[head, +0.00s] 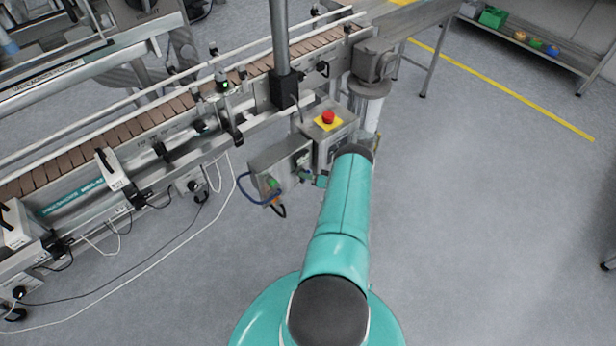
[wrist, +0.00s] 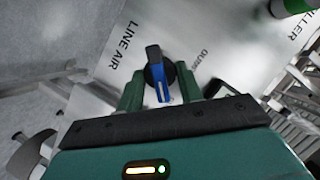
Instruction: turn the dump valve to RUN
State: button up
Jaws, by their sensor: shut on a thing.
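The dump valve knob (wrist: 155,72) shows in the wrist view as a dark round base with a black and blue handle. The handle stands nearly upright in the picture, tilted a little, with its blue part lower down. It is on a pale panel (wrist: 112,78) lettered LINE AIR on the left; a smaller word on the right is hard to read. My gripper (wrist: 158,78) is shut on the knob, with one green finger on each side. In the head view my teal arm reaches to the grey control box (head: 280,160); the knob and fingertips cannot be made out clearly there.
A red emergency stop button (head: 328,117) on a yellow plate sits beside the box. A green button (head: 271,183) and a blue cable (head: 250,192) are on its front left. The conveyor (head: 130,125) runs behind. The grey floor (head: 480,200) on the right is clear.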

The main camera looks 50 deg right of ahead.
jog(key=shift+r, duration=0.1)
jog(key=o, duration=1)
jog(key=v, duration=1.3)
jog(key=shift+s, duration=0.35)
jog(key=shift+d, duration=0.1)
